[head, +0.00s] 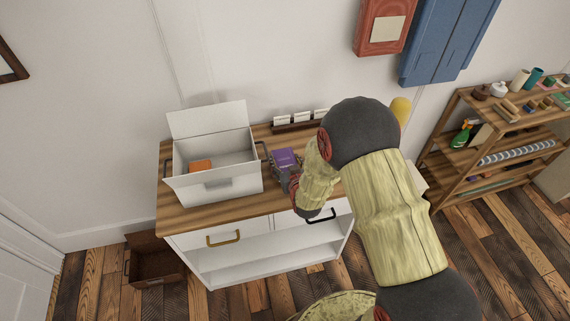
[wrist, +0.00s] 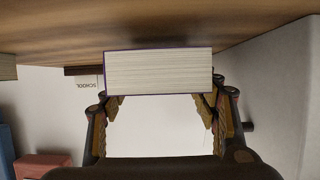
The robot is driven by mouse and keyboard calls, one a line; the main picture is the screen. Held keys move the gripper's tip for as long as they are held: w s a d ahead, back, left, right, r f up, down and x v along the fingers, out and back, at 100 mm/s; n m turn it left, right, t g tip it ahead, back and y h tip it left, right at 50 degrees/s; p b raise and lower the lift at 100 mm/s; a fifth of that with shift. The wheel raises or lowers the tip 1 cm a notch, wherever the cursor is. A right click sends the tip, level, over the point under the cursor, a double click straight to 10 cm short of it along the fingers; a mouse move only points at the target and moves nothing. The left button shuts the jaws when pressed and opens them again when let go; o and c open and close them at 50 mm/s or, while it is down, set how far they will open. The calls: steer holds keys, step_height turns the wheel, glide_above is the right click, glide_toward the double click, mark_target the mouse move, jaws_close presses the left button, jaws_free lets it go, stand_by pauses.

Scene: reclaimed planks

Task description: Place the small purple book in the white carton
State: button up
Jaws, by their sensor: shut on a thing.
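The small purple book (head: 284,157) is at the middle of the wooden counter top, just right of the white carton. In the wrist view, the pale page edge of the book (wrist: 158,73) faces me, with thin purple covers. My gripper (head: 289,179) is shut on the book, with a finger at each side of it. I cannot tell whether the book touches the wood. The white carton (head: 220,188) stands open on the left of the counter, its back flap raised. An orange block (head: 200,166) lies inside it. My arm hides the right part of the counter.
The wooden counter (head: 225,214) tops a white cabinet. A rack with white cards (head: 300,121) stands behind the book. A yellow object (head: 400,108) shows behind my arm. A wooden shelf (head: 483,113) with several items stands at the right. A brown box (head: 155,262) sits on the floor.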

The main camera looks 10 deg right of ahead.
steer(key=shift+w+f+b, duration=0.3)
steer(key=shift+w+f, duration=0.05)
steer(key=shift+f, duration=0.35)
steer(key=shift+f, duration=0.15)
steer(key=o, duration=1.3)
